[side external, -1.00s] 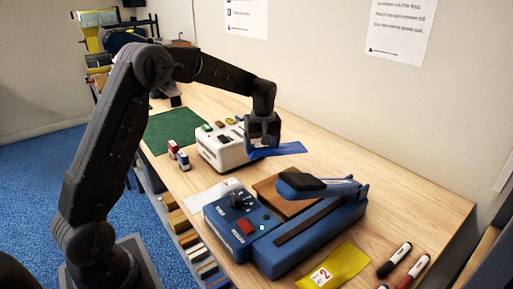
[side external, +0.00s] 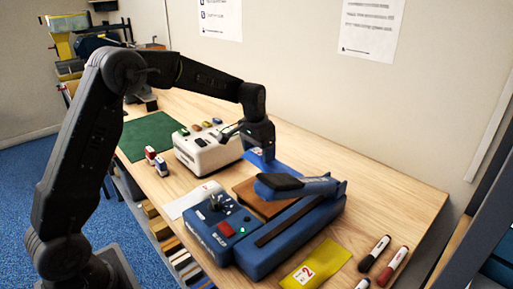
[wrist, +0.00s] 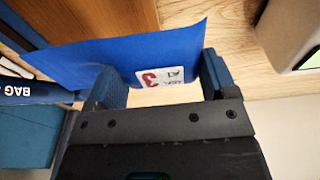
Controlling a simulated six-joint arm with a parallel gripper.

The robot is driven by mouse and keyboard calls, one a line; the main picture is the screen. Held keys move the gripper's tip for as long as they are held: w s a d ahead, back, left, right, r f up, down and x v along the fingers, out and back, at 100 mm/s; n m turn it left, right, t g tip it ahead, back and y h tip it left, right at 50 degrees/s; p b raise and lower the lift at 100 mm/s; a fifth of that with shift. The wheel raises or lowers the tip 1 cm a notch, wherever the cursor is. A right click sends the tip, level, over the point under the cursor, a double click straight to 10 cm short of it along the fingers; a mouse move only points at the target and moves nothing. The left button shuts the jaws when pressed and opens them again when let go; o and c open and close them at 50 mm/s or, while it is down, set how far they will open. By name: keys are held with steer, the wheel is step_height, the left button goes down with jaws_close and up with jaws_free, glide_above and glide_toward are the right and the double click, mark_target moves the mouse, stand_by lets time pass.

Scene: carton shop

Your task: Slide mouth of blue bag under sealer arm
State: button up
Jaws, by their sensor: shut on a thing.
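The blue bag (side external: 266,163) is held by my gripper (side external: 259,146) behind the sealer, beside the wooden board. In the wrist view, the blue bag (wrist: 85,58) spreads flat past the jaws, with a white label marked with a red 3. My gripper (wrist: 160,82) is shut on it, one finger at each side of the label. The bag's far end lies near the wooden board (side external: 262,203). In side view, the bag is apart from the sealer arm.
A white machine (side external: 205,150) stands left of the gripper. A yellow bag (side external: 316,264) marked 2 and markers (side external: 375,252) lie in front right. A white bag (side external: 196,200) lies left of the sealer. The wood table is clear at the back right.

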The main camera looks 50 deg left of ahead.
mark_target(275, 169)
steer(key=f, duration=0.1)
steer(key=d+f, duration=0.1)
steer(key=f, duration=0.1)
steer(key=shift+f, duration=0.1)
steer(key=shift+d+f, duration=0.2)
steer(key=shift+d, duration=0.8)
steer(key=shift+d+f, duration=0.25)
steer(key=shift+d, duration=0.8)
steer(key=shift+d+f, duration=0.2)
steer(key=shift+d, duration=0.8)
steer(key=shift+f, duration=0.15)
steer(key=o, duration=0.9)
steer(key=shift+a+r, duration=0.2)
steer(key=shift+r, duration=0.8)
steer(key=shift+a+r, duration=0.2)
steer(key=shift+r, duration=0.85)
steer(key=shift+a+r, duration=0.2)
steer(key=shift+r, duration=0.8)
